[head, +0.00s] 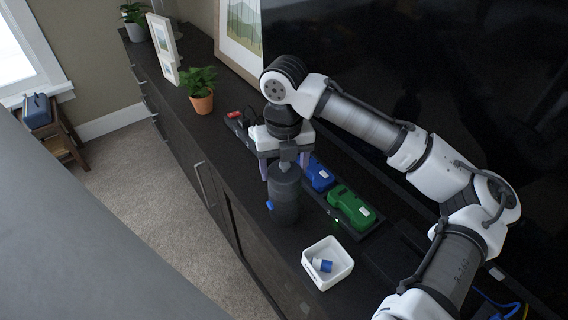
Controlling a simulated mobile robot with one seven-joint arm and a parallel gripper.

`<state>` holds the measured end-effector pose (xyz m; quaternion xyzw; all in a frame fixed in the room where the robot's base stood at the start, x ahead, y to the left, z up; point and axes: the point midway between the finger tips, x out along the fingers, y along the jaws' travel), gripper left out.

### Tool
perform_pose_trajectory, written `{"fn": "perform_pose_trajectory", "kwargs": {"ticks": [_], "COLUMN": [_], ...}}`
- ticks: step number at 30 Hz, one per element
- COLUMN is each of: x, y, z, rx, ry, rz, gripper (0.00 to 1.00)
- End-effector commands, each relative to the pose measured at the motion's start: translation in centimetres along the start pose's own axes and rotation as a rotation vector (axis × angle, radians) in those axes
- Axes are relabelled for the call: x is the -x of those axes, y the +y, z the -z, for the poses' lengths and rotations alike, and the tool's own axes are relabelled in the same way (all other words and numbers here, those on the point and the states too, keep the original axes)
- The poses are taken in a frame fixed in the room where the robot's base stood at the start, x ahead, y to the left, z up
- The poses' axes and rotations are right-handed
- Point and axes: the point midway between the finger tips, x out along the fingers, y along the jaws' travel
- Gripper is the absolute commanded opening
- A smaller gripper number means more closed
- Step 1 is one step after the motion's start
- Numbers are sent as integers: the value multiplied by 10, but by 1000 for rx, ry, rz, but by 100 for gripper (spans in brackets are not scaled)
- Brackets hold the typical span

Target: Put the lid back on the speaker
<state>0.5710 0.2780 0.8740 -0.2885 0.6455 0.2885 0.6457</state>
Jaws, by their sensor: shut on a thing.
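My gripper (285,163) points down over the dark cabinet top, its two purple-tinted fingers on either side of a dark grey round piece, which looks like the lid (286,173). It is shut on this piece. The speaker (285,209), a dark grey cylinder with a small blue part on its left side, stands upright directly below, near the cabinet's front edge. Lid and speaker line up and look like one column. From this angle I cannot tell whether the lid is seated or slightly above. The fingers partly hide the lid.
A black strip behind the speaker carries a blue block (318,176) and a green block (351,207). A white open box (328,263) with a blue-and-white item stands in front right. A potted plant (201,92) and frames stand at the left; a large black screen is behind.

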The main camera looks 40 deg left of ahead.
Motion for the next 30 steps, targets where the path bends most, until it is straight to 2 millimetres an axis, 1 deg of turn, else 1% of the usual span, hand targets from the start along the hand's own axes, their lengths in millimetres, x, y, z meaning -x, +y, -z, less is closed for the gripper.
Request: {"fn": "perform_pose_trajectory", "kwargs": {"ticks": [8, 9, 12, 15, 20, 22, 30], "x": [0, 0, 0, 0, 0, 0, 1], "y": [0, 0, 0, 0, 0, 0, 0], "z": [0, 0, 0, 0, 0, 0, 0], "rx": [0, 0, 0, 0, 0, 0, 0], "ry": [0, 0, 0, 0, 0, 0, 0], "rz": [0, 0, 0, 0, 0, 0, 0], "gripper": [46, 69, 82, 93, 93, 100, 100]}}
